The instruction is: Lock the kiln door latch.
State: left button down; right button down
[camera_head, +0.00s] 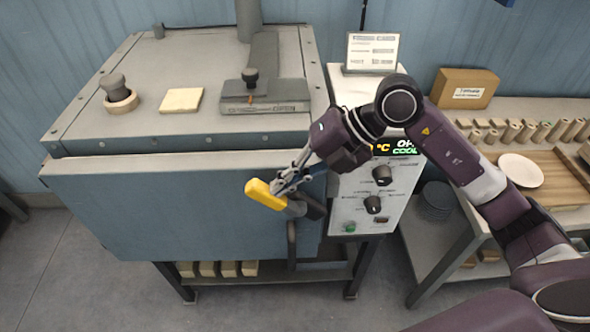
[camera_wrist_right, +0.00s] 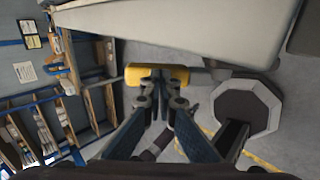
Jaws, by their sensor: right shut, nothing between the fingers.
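The kiln (camera_head: 190,205) is a large blue-grey box on a dark stand, its front door panel facing me. A latch lever with a yellow grip (camera_head: 265,194) is at the right part of the door, slanting up to the left from a dark pivot part (camera_head: 312,208). My right gripper (camera_head: 282,186) is shut and empty, its fingertips right at the yellow grip. In the right wrist view the yellow grip (camera_wrist_right: 157,72) lies crosswise just beyond the fingertips (camera_wrist_right: 160,92). I cannot tell whether they touch it. My left gripper is in neither view.
The control panel (camera_head: 372,195) with knobs stands right of the door, under my right forearm. A vertical door handle (camera_head: 292,245) hangs below the latch. A side table with a white plate (camera_head: 521,170) is at the right. Floor in front is clear.

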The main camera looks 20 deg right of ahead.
aim_at(268, 188)
jog(key=a, duration=0.1)
jog(key=a+f+h, duration=0.1)
jog(key=w+a, duration=0.1)
jog(key=shift+f, duration=0.3)
jog(key=shift+a+f, duration=0.25)
jog(key=shift+w+a+f+g+h, duration=0.1)
jog(key=shift+a+g+h, duration=0.2)
jog(key=shift+h, duration=0.3)
jog(key=shift+a+f+h, duration=0.1)
jog(key=shift+f+h, duration=0.2)
jog(key=shift+h, duration=0.1)
jog(key=shift+w+a+f+b, duration=0.1)
jog(key=shift+a+f+b, duration=0.1)
jog(key=shift+f+b, duration=0.25)
jog(key=shift+w+a+f+b, duration=0.15)
jog(key=shift+a+f+b, duration=0.2)
jog(key=shift+b, duration=0.05)
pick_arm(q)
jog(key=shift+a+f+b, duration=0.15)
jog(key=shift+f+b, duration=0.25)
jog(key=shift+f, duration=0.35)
pick_arm(e)
jog(key=shift+f, duration=0.3)
jog(key=shift+a+f, duration=0.1)
